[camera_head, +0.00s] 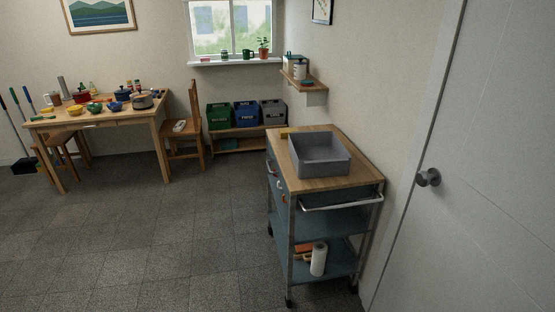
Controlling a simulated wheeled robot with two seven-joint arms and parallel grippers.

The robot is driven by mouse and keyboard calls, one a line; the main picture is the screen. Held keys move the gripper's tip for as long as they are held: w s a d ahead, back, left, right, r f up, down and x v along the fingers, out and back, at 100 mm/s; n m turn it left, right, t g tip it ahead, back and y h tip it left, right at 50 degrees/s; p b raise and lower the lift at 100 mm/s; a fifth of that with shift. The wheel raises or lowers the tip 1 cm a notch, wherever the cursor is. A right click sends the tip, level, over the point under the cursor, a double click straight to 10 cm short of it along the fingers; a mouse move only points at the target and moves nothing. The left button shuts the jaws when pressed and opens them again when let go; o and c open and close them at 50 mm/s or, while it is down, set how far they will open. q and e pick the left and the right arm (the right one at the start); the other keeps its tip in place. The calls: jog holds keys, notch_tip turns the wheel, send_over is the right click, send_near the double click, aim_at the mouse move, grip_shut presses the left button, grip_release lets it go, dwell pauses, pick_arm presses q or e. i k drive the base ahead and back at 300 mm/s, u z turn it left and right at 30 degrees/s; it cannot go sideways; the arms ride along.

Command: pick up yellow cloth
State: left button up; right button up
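A small flat yellow thing (287,132), which looks like the yellow cloth, lies at the far left corner of the wooden top of a blue cart (320,184). It is too small to make out its folds. It lies behind and left of a grey bin (322,166) that stands on the same top. Neither of my grippers is in view.
A wooden table (155,112) crowded with bowls and pots stands at the back left, with a chair (189,148) beside it. Crates sit on a low shelf (245,143) behind the cart. A white door (465,180) is on the right. The floor (150,235) left of the cart is clear.

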aim_at(283, 134)
jog(key=u, duration=0.8)
jog(key=i, duration=3.6)
jog(key=z, duration=3.3)
